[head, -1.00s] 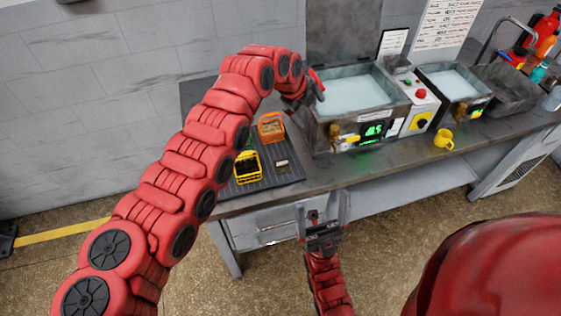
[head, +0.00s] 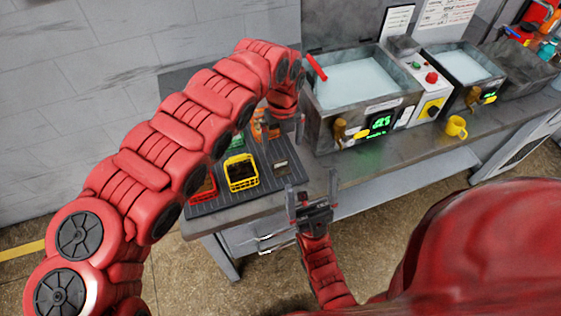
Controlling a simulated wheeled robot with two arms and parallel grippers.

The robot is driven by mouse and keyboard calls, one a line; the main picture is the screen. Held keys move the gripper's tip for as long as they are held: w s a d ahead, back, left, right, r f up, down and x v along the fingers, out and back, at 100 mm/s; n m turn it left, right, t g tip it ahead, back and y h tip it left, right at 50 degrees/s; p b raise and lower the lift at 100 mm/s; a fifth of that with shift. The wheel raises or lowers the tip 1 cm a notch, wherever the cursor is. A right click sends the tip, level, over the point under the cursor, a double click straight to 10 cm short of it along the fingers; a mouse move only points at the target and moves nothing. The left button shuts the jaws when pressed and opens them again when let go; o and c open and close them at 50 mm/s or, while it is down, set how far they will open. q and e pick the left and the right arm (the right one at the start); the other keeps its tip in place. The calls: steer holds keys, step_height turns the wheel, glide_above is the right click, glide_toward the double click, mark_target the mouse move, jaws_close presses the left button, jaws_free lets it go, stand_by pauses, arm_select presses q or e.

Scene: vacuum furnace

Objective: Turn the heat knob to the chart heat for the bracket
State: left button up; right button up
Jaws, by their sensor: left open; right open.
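A black dial on a yellow plate (head: 433,109) is on the white control panel (head: 416,84) between two liquid-filled tanks, below a red button. It looks like the heat knob; its setting is too small to read. A green lit display (head: 379,123) is on the left tank's front, its digits blurred. Chart sheets (head: 446,12) hang on the wall, unreadable. My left gripper (head: 287,128) is partly hidden behind its arm, left of the left tank, above the tray and away from the dial. My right gripper (head: 313,196) is open and empty before the bench's front edge. I cannot make out the bracket.
The left tank (head: 322,124) has a red handle (head: 316,67) at its rim. Red (head: 203,188), yellow (head: 241,172) and orange (head: 259,124) baskets are on a dark ribbed tray (head: 212,206). A yellow mug (head: 456,127) stands on the bench right of the dial.

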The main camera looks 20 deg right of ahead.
mark_target(281, 160)
arm_select(q)
step_height(281, 160, down, 5)
steer(key=shift+r+p, duration=0.1)
steer(key=shift+p, duration=0.6)
steer(key=shift+f+p, duration=0.5)
steer(key=shift+f, duration=0.05)
steer(key=f+p, duration=0.1)
steer(key=f, duration=0.2)
steer(key=shift+w, duration=0.2)
steer(key=shift+w+a+f, duration=0.1)
steer(key=shift+f, duration=0.6)
jaws_close()
